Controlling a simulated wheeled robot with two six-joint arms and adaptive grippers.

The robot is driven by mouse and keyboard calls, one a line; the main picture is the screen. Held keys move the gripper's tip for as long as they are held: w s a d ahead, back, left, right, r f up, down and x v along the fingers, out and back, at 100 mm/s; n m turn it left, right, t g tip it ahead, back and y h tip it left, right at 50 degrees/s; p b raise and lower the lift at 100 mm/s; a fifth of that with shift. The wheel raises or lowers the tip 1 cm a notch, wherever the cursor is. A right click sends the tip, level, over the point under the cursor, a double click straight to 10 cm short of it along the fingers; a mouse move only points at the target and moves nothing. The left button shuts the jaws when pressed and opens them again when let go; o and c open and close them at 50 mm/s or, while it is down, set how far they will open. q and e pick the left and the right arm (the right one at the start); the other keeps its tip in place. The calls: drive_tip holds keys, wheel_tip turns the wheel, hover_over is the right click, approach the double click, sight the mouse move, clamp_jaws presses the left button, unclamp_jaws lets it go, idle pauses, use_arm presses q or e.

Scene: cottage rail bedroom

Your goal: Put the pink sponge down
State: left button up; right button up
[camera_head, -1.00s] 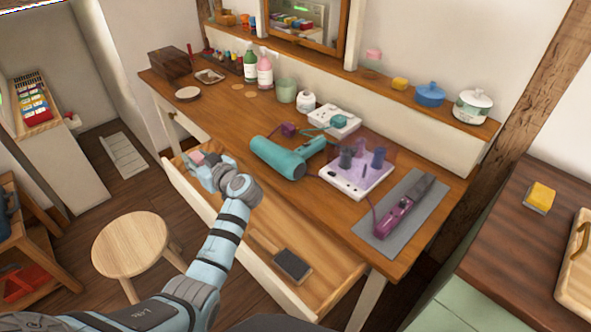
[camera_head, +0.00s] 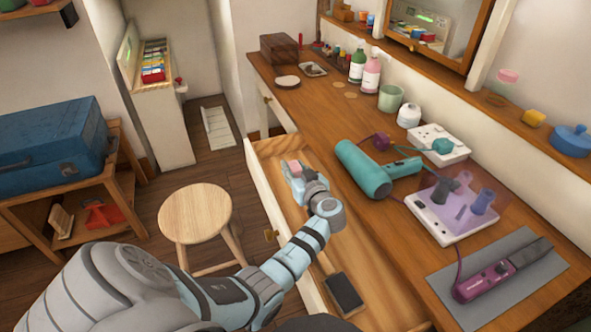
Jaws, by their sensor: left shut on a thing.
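The pink sponge (camera_head: 296,167) is a small pink block at the tip of my left gripper (camera_head: 297,173). The gripper is shut on it and holds it over the far part of the open wooden drawer (camera_head: 372,262). The fingers hide part of the sponge, and I cannot tell how high it is above the drawer floor. My right gripper is not in view.
A dark brush (camera_head: 343,293) lies in the drawer's near part. On the desk are a teal hair dryer (camera_head: 370,172), a white power strip (camera_head: 438,142) and a purple iron on a grey mat (camera_head: 533,284). A round stool (camera_head: 196,213) stands left.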

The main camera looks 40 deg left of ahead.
use_arm(q)
drive_tip(key=f+b, duration=0.2)
drive_tip(key=f, duration=0.2)
drive_tip(key=shift+s+f+b, duration=0.15)
drive_tip(key=shift+s+b, duration=0.05)
drive_tip(key=shift+b, duration=0.1)
drive_tip(key=shift+w, duration=0.1)
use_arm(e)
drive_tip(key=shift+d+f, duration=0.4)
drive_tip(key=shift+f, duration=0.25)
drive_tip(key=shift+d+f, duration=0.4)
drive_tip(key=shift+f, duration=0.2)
use_arm(q)
drive_tip(key=shift+f, duration=0.1)
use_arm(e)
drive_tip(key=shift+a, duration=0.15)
use_arm(q)
drive_tip(key=shift+f, duration=0.35)
drive_tip(key=o, duration=0.8)
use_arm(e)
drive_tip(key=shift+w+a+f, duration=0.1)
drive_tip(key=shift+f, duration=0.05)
